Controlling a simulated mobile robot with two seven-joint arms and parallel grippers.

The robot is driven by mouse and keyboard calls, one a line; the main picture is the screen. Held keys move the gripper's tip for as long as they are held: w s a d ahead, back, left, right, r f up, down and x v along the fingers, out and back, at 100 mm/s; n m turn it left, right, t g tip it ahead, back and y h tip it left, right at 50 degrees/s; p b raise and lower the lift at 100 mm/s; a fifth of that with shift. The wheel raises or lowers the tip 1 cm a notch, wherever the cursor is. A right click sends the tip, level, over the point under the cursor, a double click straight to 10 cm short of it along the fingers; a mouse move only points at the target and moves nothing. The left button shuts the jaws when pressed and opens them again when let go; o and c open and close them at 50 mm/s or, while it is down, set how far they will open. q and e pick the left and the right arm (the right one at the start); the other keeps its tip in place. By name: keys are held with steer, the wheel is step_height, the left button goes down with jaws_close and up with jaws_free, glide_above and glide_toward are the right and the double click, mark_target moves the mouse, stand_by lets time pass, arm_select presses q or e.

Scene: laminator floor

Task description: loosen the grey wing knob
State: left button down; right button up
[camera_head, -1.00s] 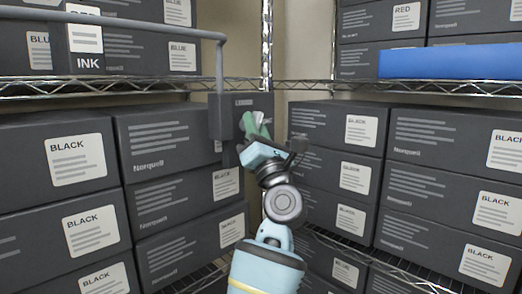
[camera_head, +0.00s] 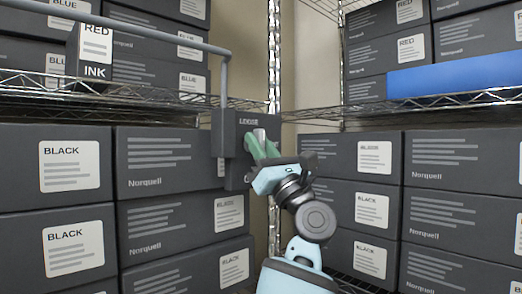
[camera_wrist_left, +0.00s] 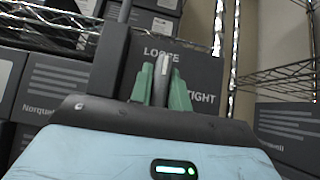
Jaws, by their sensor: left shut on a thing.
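The grey wing knob (camera_head: 260,134) stands on the front of a dark grey box (camera_head: 231,165) at the shelf's corner post. The box is marked LOOSE at the top; the wrist view also shows TIGHT at the right. My left gripper (camera_head: 262,148) has its green fingers shut on the wing. In the left wrist view the wing (camera_wrist_left: 163,63) shows upright between the two fingertips (camera_wrist_left: 162,85), pointing up towards LOOSE. The fingers hide the lower part of the knob. My right gripper is not in view.
A grey rail (camera_head: 130,27) runs left from the box, with an upright bar (camera_head: 223,85) down to it. A RED INK carton (camera_head: 91,57) stands on the left wire shelf. A blue slab (camera_head: 455,80) lies on the right shelf. Stacked dark cartons (camera_head: 155,160) fill both sides.

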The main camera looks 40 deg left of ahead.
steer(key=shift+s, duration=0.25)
arm_select(q)
steer(key=c, duration=1.4)
jaws_free()
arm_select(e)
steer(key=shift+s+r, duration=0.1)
arm_select(q)
steer(key=shift+f, duration=0.1)
steer(key=p+v, duration=0.1)
steer(key=v, duration=0.6)
steer(key=shift+d+f, duration=0.2)
steer(key=shift+d, duration=0.1)
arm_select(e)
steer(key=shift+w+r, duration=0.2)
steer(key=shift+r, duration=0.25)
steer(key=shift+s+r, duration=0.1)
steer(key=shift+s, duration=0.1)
arm_select(q)
steer(key=shift+s+r, duration=0.1)
steer(key=shift+r, duration=0.05)
